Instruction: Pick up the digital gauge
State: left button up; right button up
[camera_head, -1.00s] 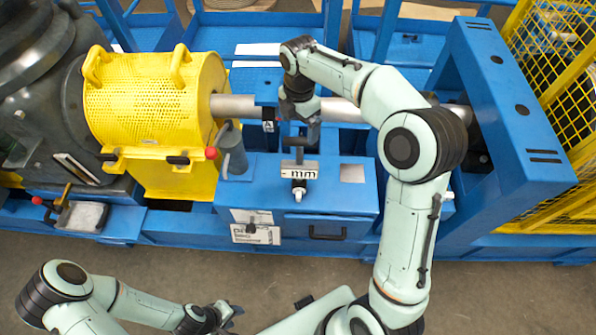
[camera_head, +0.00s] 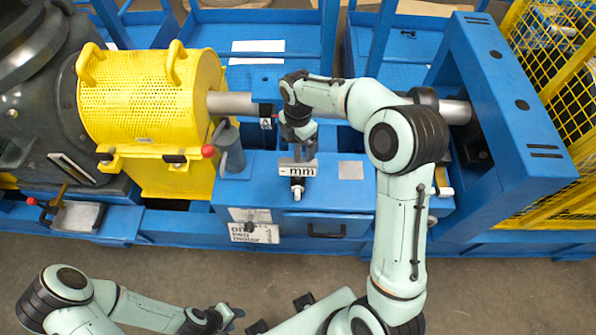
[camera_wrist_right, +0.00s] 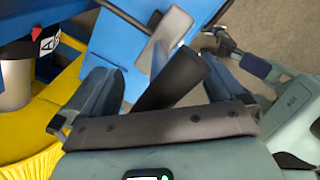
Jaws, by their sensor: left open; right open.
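The digital gauge (camera_head: 298,170), a grey bar marked "mm" with a black and white part in front, stands on the blue bench box. In the right wrist view its grey bar (camera_wrist_right: 172,30) and black grip (camera_wrist_right: 176,78) show. My right gripper (camera_head: 306,150) is open just above and behind the bar. In the wrist view its two fingers (camera_wrist_right: 160,85) are apart on either side of the black grip, and I cannot tell whether they touch it. My left gripper (camera_head: 228,316) is open and empty, low in front of the bench.
A yellow perforated guard (camera_head: 145,95) with a red-knobbed lever stands left of the box. A grey shaft (camera_head: 232,104) runs behind the gauge. A grey cylinder (camera_head: 231,150) stands left of it. A blue frame (camera_head: 515,120) rises at right.

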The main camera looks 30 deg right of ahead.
grip_shut()
dwell(1.2)
jog(key=shift+r, duration=0.1)
